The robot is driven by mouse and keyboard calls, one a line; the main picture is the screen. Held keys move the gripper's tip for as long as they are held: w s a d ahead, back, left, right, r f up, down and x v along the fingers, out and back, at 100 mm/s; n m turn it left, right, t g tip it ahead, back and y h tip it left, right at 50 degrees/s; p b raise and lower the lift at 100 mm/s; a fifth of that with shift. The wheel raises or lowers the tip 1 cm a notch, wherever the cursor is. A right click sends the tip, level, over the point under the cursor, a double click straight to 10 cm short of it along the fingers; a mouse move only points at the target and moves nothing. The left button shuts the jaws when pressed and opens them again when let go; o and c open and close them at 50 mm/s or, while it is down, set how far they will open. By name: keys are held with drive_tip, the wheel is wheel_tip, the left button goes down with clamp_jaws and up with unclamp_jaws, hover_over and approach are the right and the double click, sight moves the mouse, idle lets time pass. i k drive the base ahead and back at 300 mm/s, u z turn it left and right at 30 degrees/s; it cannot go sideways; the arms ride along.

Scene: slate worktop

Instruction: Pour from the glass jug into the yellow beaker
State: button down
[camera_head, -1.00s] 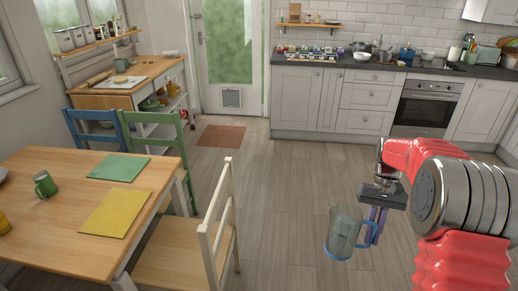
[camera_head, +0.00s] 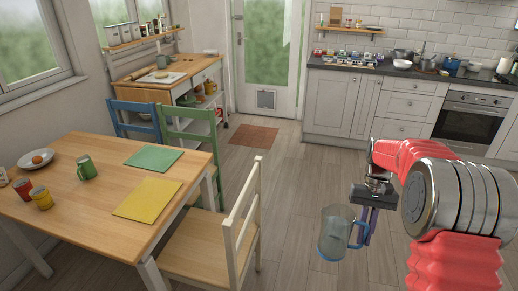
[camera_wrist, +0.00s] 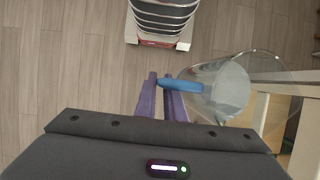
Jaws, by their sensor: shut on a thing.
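The glass jug (camera_head: 334,236) is clear with a blue handle and hangs about upright over the floor, to the right of the white chair. It seems to hold something pale in its lower part. My gripper (camera_head: 366,232) is shut on the jug's handle. In the wrist view, the purple fingers (camera_wrist: 168,92) close on the blue handle, with the jug (camera_wrist: 240,92) to their right. The yellow beaker (camera_head: 41,199) stands upright on the wooden table at the far left, well away from the jug. Its inside cannot be made out.
The table (camera_head: 105,205) also bears a red beaker (camera_head: 23,190), a green mug (camera_head: 87,168), a plate (camera_head: 36,159), a green mat (camera_head: 153,158) and a yellow mat (camera_head: 147,200). A white chair (camera_head: 232,225) stands between table and jug.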

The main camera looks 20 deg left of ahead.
sight(40, 195)
drive_tip(key=z, duration=0.05)
drive_tip(key=i, duration=0.3)
drive_tip(key=u, duration=1.65)
drive_tip(key=i, duration=0.35)
drive_tip(key=u, duration=1.1)
